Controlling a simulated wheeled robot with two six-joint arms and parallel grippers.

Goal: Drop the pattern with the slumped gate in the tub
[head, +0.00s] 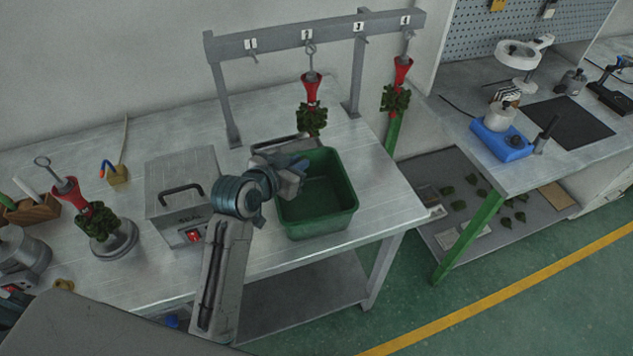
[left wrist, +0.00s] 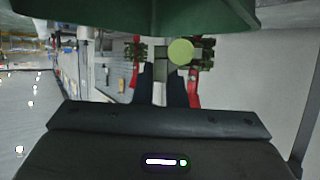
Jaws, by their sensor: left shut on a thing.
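The green tub (head: 322,222) stands at the right front of the table, its visible floor bare. My left gripper (head: 300,170) is over the tub's left back part, pointing right. In the left wrist view, the gripper (left wrist: 162,82) is shut on a small green pattern (left wrist: 181,51) with a pale green round face. The dark green tub (left wrist: 130,16) shows along the top of that view. In the head view the pattern is hidden or too small to make out, and I cannot tell its gate's shape. My right gripper is not in view.
A grey rack (head: 285,38) stands behind the tub, with red-cupped green trees (head: 312,118) (head: 396,98) hanging from it. A grey sealing box (head: 180,187) is left of my arm. Another tree (head: 95,217) stands at the far left. The right bench (head: 535,165) is separate.

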